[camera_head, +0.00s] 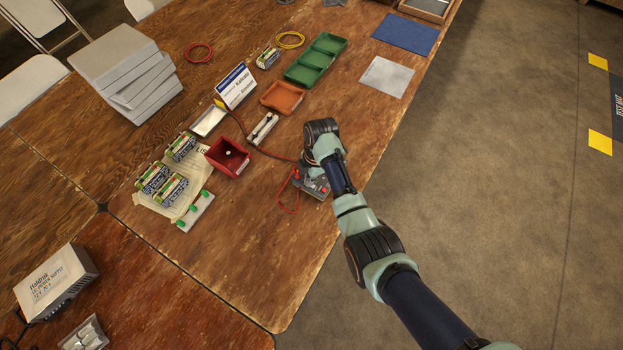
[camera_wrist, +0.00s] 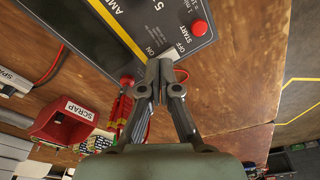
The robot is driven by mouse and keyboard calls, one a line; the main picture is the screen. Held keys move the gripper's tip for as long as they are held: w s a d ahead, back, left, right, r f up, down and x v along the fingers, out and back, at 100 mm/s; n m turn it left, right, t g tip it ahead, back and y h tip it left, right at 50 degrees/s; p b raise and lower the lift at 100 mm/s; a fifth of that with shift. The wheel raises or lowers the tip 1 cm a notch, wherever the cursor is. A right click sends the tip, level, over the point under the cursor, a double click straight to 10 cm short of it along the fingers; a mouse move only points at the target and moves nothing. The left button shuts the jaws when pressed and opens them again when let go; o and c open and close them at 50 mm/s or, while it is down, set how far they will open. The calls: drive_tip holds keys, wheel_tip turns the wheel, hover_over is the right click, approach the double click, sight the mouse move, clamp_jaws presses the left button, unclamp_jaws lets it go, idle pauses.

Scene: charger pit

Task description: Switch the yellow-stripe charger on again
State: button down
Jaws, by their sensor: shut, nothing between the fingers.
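The yellow-stripe charger (camera_wrist: 165,22) fills the top of the wrist view: a dark grey box with a yellow stripe, a red button (camera_wrist: 199,28) by the word START, and ON and OFF lettering. In the head view the charger (camera_head: 318,186) lies near the table's right edge, partly covered by my arm. My gripper (camera_wrist: 159,66) is shut and empty, its fingertips at the charger's edge by the ON and OFF marks.
Red leads (camera_head: 289,207) run from the charger across the wood. A red SCRAP bin (camera_head: 227,158), a white battery holder (camera_head: 263,128) and an orange tray (camera_head: 282,98) stand to the left. Battery packs (camera_head: 171,189) lie further left.

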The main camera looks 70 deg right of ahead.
wheel_tip(320, 180, up, 7)
drive_tip(key=p, duration=0.7)
drive_tip(key=shift+f, duration=0.1)
idle(0.5)
